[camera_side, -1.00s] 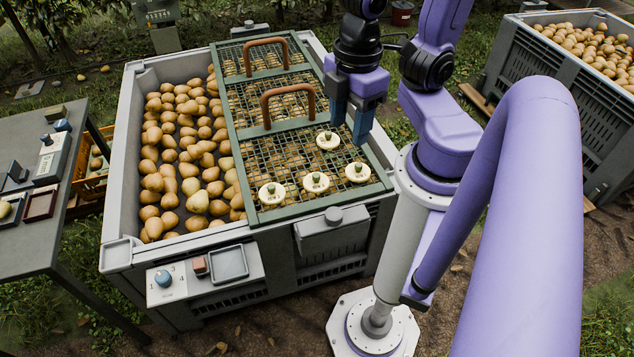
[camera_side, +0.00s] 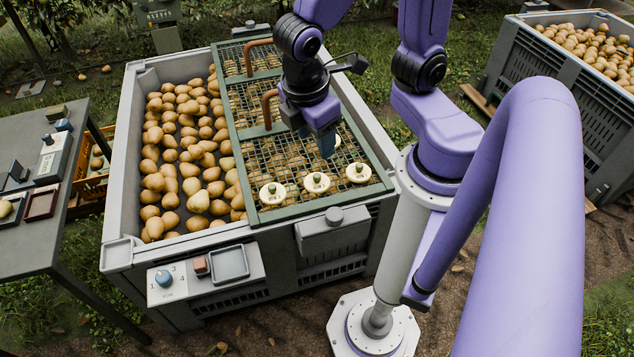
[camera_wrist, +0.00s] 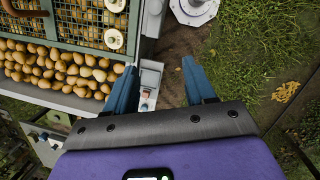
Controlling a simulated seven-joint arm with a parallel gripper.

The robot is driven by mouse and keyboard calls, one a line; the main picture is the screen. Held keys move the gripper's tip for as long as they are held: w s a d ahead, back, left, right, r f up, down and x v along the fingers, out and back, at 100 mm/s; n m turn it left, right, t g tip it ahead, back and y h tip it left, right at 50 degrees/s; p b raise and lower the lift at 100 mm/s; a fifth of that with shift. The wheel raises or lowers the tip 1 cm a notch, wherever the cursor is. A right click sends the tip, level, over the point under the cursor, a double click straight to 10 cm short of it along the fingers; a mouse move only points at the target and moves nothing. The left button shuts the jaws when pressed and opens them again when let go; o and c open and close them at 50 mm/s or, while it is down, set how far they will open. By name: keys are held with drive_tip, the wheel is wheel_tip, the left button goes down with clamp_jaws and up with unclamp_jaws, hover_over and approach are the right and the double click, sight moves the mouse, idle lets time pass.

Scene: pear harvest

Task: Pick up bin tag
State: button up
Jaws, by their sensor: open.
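I cannot tell for certain which item is the bin tag. A small reddish-brown block (camera_side: 200,265) sits on the bin's front shelf, between a numbered dial (camera_side: 163,278) and a shallow grey tray (camera_side: 229,263). My gripper (camera_side: 327,146) is above the mesh lid in the side view, apart from the block and up to its right. In the wrist view my gripper (camera_wrist: 160,88) is open and empty. The front shelf (camera_wrist: 151,70) shows between its fingers, with small details too blurred to read.
Pears (camera_side: 180,150) fill the grey bin (camera_side: 117,225). A grey box (camera_side: 332,236) juts from its front. A side table (camera_side: 60,235) stands left.

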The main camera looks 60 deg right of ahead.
drive_tip(key=w+a+f+h, duration=0.2)
drive_tip(key=w+f+h, duration=0.1)
drive_tip(key=w+f, duration=0.3)
drive_tip(key=n+h, duration=0.5)
drive_tip(key=h, duration=0.3)
approach(316, 178)
drive_tip(key=d, duration=0.3)
drive_tip(key=shift+w+d+f, duration=0.25)
drive_tip(key=shift+w, duration=0.05)
drive_tip(key=shift+s+f+x, duration=0.1)
drive_tip(key=shift+f+x, duration=0.05)
drive_tip(key=shift+x, duration=1.15)
drive_tip(key=shift+s+f+x, duration=0.1)
drive_tip(key=shift+f+x, duration=0.1)
drive_tip(key=shift+x, duration=1.1)
drive_tip(key=shift+a, duration=0.1)
clamp_jaws()
